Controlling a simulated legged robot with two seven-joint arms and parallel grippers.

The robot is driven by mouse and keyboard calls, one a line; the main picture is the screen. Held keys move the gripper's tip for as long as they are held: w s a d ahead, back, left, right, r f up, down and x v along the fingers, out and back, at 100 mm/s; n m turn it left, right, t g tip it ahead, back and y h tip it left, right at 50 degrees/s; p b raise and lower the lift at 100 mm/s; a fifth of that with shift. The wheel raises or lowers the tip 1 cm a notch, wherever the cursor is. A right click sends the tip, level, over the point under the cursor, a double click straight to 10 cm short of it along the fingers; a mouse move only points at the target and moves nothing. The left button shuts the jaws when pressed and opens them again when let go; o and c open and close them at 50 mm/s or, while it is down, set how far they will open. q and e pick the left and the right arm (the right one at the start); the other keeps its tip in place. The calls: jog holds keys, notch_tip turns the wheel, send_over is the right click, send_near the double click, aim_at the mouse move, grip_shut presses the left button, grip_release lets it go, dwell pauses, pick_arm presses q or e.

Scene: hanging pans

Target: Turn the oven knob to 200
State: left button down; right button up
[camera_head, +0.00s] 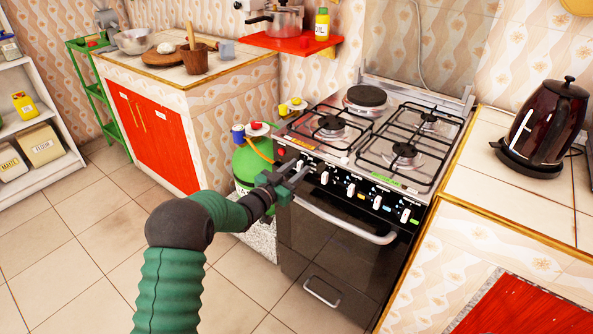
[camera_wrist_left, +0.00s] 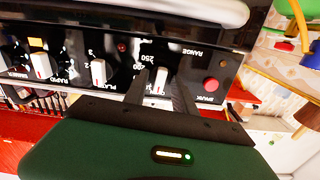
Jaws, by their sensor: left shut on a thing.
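The oven range (camera_head: 330,205) is black, with a row of white knobs along its front panel. My left gripper (camera_head: 297,172) reaches the left end of this panel. In the left wrist view, my left gripper (camera_wrist_left: 160,92) has its two dark fingers on either side of a white knob (camera_wrist_left: 160,77) and is shut on it. The numbers 250 and 200 show beside this knob, upside down in that view. The fingers hide part of the dial, so I cannot tell the exact setting. My right gripper is in neither view.
A white neighbouring knob (camera_wrist_left: 98,73) and a red button (camera_wrist_left: 210,84) flank the held knob. The oven door handle (camera_head: 345,222) runs below the panel. A green gas cylinder (camera_head: 252,165) stands left of the oven. A dark kettle (camera_head: 545,125) stands on the right counter.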

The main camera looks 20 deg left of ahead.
pick_arm(q)
jog(key=m+b, duration=0.2)
jog(key=m, duration=0.3)
jog(key=shift+w+r, duration=0.1)
jog(key=shift+r, duration=0.05)
jog(key=m+b, duration=0.3)
jog(key=m, duration=0.1)
jog(key=shift+d, duration=0.15)
jog(key=m+b, duration=0.1)
jog(key=m, duration=0.1)
jog(key=m+b, duration=0.3)
jog(key=m, duration=0.1)
jog(key=shift+d+f+b, duration=0.1)
jog(key=shift+f+b, duration=0.2)
jog(key=shift+f+m+b, duration=0.1)
jog(key=shift+m+b, duration=1.85)
jog(key=shift+m, duration=0.45)
jog(key=shift+d+f, duration=0.1)
jog(key=c, duration=1)
grip_release()
jog(key=shift+c, duration=0.2)
